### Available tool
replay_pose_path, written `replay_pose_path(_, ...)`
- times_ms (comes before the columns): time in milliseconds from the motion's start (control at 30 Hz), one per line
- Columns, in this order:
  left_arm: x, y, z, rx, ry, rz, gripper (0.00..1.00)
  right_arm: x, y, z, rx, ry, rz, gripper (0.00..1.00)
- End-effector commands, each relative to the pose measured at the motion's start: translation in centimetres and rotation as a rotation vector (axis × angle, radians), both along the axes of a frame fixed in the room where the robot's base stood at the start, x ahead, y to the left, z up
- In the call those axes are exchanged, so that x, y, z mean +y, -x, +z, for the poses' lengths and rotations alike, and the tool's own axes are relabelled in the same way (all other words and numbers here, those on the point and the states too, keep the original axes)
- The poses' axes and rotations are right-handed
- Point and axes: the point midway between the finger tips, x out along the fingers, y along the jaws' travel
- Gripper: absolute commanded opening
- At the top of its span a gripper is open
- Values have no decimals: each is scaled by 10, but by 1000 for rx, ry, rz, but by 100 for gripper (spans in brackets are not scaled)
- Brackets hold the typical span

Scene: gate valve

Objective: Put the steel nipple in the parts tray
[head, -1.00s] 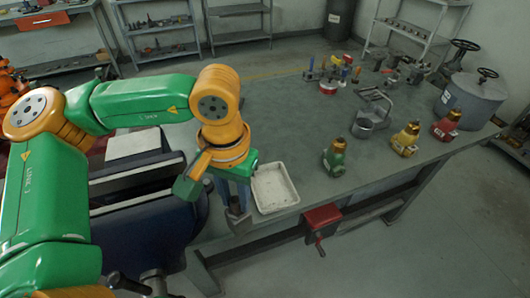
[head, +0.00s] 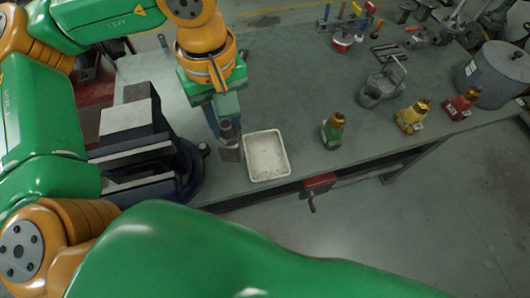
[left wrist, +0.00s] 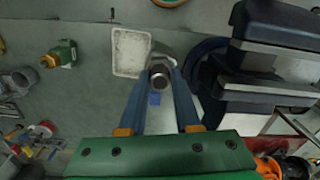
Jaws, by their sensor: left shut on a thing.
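My left gripper (head: 228,128) is shut on the steel nipple (head: 230,150), a short grey metal piece that hangs below the fingertips. The nipple also shows in the left wrist view (left wrist: 160,78), between the two blue fingers (left wrist: 160,84). The parts tray (head: 267,158) is a white, shallow, rectangular tray near the bench's front edge, and it looks empty. In the head view the nipple is just left of the tray's rim. In the left wrist view the tray (left wrist: 127,55) lies up and left of the nipple. The nipple's height above the bench is unclear. My right gripper is not in view.
A dark blue vise (head: 150,150) stands left of the tray. A green valve (head: 333,130), a yellow one (head: 412,117) and a red one (head: 462,104) stand to the right. A grey drum (head: 495,74) is at far right. The bench (head: 290,95) behind the tray is clear.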

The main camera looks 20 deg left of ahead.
Motion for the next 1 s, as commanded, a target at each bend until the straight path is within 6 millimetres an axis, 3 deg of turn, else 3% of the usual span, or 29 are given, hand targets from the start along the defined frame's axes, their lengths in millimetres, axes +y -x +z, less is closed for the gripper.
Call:
replay_pose_path(300,1,19,52,14,-12,1040,0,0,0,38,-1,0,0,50)
replay_pose_path(500,5,28,74,11,-15,1619,0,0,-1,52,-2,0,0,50)
replay_pose_path(867,11,35,94,5,-10,2209,0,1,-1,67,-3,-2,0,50)
replay_pose_path(1000,11,36,57,3,-11,2238,0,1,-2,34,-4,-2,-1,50)
